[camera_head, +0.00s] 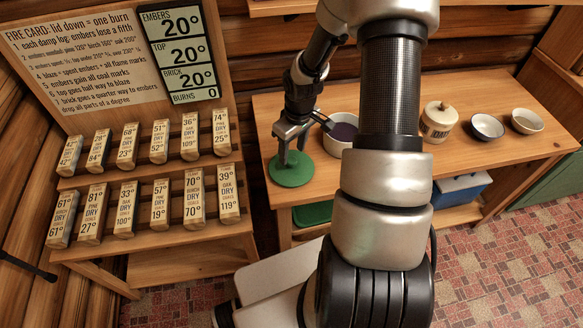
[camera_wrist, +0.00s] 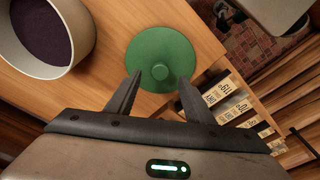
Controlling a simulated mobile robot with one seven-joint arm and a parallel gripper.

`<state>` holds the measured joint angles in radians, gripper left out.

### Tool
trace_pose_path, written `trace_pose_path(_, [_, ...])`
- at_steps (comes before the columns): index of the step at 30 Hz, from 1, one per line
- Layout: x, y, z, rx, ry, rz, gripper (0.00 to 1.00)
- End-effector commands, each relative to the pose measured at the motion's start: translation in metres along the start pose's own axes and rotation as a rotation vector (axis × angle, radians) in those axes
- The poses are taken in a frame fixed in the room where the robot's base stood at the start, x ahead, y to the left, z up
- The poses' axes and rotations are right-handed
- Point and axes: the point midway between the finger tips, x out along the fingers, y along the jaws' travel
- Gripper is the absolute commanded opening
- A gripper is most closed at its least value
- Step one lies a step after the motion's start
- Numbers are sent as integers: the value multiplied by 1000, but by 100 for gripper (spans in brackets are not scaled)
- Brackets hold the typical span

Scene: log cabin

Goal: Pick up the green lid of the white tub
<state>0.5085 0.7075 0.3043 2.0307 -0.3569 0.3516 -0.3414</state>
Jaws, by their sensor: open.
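The green lid (camera_head: 292,172) is a round disc with a small knob, lying flat on the wooden table near its left end. It also shows in the wrist view (camera_wrist: 162,50), with the knob near its middle. The white tub (camera_head: 338,136) with dark purple contents stands uncovered just right of the lid; part of it is behind my arm. In the wrist view the tub (camera_wrist: 86,38) is at upper left. My gripper (camera_head: 293,155) is open and empty, pointing down over the lid. In the wrist view its fingers (camera_wrist: 153,92) sit on either side below the knob.
The wooden table (camera_head: 462,140) bears a lidded jar (camera_head: 439,122) and two small bowls (camera_head: 487,127), (camera_head: 527,121) to the right. A rack (camera_head: 150,169) of several labelled blocks stands left. A blue-and-white box (camera_head: 460,188) and green container (camera_head: 312,213) are below the tabletop.

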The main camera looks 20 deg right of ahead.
Motion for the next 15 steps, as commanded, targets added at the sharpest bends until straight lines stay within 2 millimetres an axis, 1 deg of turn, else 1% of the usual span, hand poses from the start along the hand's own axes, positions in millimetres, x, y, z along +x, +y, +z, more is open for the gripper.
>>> trace_pose_path(1, [11,-1,2,0,-2,-2,48])
trace_pose_path(3, [21,-1,3,-2,-2,-2,48])
trace_pose_path(6, [30,0,2,-1,0,0,48])
trace_pose_path(9, [34,0,2,1,0,0,48])
trace_pose_path(14, [34,0,2,1,0,0,48])
trace_pose_path(15, [34,0,2,0,0,0,46])
